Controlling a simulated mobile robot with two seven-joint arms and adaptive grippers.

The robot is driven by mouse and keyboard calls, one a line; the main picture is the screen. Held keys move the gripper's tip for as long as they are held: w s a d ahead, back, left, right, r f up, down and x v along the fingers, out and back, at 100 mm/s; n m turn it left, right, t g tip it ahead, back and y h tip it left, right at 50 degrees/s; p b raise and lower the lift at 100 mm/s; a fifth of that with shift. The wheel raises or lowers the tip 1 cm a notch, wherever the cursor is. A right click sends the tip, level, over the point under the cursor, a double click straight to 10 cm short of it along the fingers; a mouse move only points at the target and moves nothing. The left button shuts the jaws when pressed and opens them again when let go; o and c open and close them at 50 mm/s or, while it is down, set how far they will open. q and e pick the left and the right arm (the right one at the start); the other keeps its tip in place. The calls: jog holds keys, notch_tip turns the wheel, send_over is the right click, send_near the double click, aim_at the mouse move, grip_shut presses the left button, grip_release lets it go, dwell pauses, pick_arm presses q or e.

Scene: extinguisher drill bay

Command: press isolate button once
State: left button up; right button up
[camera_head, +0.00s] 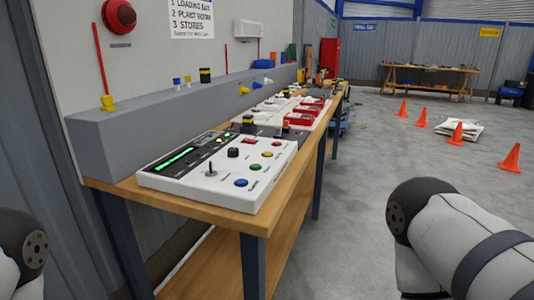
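A white control panel (218,192) lies on the near end of the wooden bench. Along its right side run a blue button (240,183), a green button (256,167), a yellow button (267,154) and a red button (276,144). Their labels are too small to read, so I cannot tell which one is the isolate button. The panel also has a black joystick, a black knob (233,152) and a lit green bar display (176,158). Parts of my arms show at the lower left and lower right, apart from the panel. Neither gripper is in view.
The wooden bench (222,197) runs back along the wall, with a grey raised ledge (125,145) behind the panel. Red and white items lie farther along it. Orange cones (510,158) stand on the floor at right. The floor between bench and cones is clear.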

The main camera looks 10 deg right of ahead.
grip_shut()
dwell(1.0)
